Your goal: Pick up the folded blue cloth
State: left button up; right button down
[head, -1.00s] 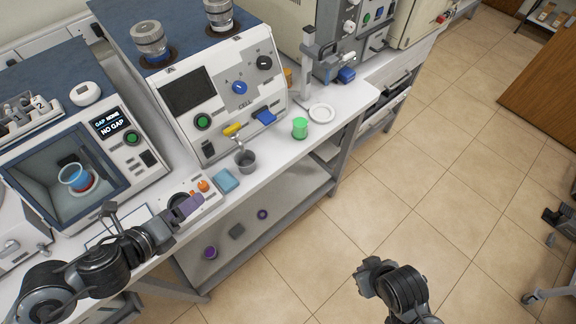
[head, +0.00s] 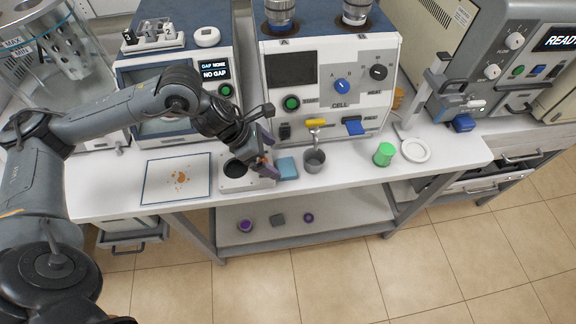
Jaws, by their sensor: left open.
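The folded blue cloth (head: 287,168) lies flat on the white bench top, between a small white device and a grey cup. My left gripper (head: 266,157) is open, just to the left of the cloth and above the white device. Nothing shows between its fingers. I cannot tell whether a fingertip touches the cloth. My right gripper is not in view.
A grey cup (head: 314,161) stands close on the cloth's right, under a small yellow-handled tap. A green container (head: 384,154) and a white dish (head: 415,150) are farther right. A brown-spotted white sheet (head: 155,180) lies left. The cell machine (head: 332,100) stands behind.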

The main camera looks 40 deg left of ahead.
aim_at(287, 166)
pick_arm(q)
jog(key=shift+w+d+f+p, duration=0.3)
jog(key=shift+d+f+p, duration=0.15)
jog(key=shift+f, duration=0.1)
jog(key=p+x, duration=0.1)
jog(key=x, duration=0.2)
jog(key=shift+w+d, duration=0.1)
jog(key=shift+d, duration=0.15)
jog(key=shift+w+d+f, duration=0.1)
jog(key=shift+w+f, duration=0.1)
jog(key=shift+f, duration=0.25)
jog(key=shift+c, duration=0.3)
jog(key=c, duration=1)
jog(key=shift+r, duration=0.1)
